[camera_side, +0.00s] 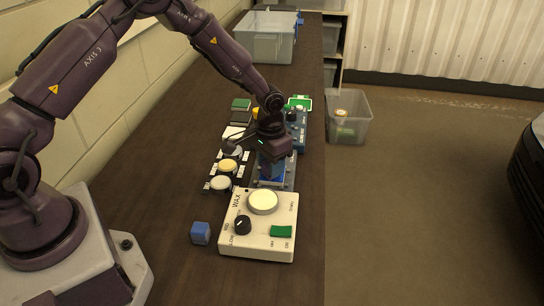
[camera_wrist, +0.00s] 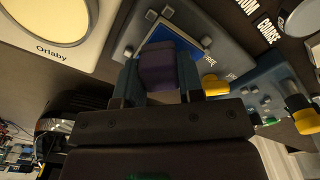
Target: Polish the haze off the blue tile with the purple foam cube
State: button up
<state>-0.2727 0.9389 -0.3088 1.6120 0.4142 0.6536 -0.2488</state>
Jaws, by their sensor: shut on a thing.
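My gripper (camera_wrist: 158,76) is shut on the purple foam cube (camera_wrist: 158,62), which sits between its two fingers in the wrist view. The blue tile (camera_wrist: 187,35) lies in a grey-blue holder (camera_wrist: 215,48) just past the cube, and the cube covers part of it. In the side view my gripper (camera_side: 271,170) points down over the holder, and a strip of the blue tile (camera_side: 272,182) shows below the fingers. I cannot tell whether the cube touches the tile. I cannot make out any haze on the visible part of the tile.
A cream wax box (camera_side: 282,215) with a round pale pad stands directly in front of the holder. A blue cube (camera_side: 200,233) lies to its left. Round pads (camera_side: 221,183) line the left side. A blue device (camera_side: 299,118) is behind right.

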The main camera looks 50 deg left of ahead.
jog(key=shift+s+d, duration=0.8)
jog(key=shift+s, duration=0.05)
jog(key=shift+r, duration=4.05)
jog(key=shift+w, duration=0.1)
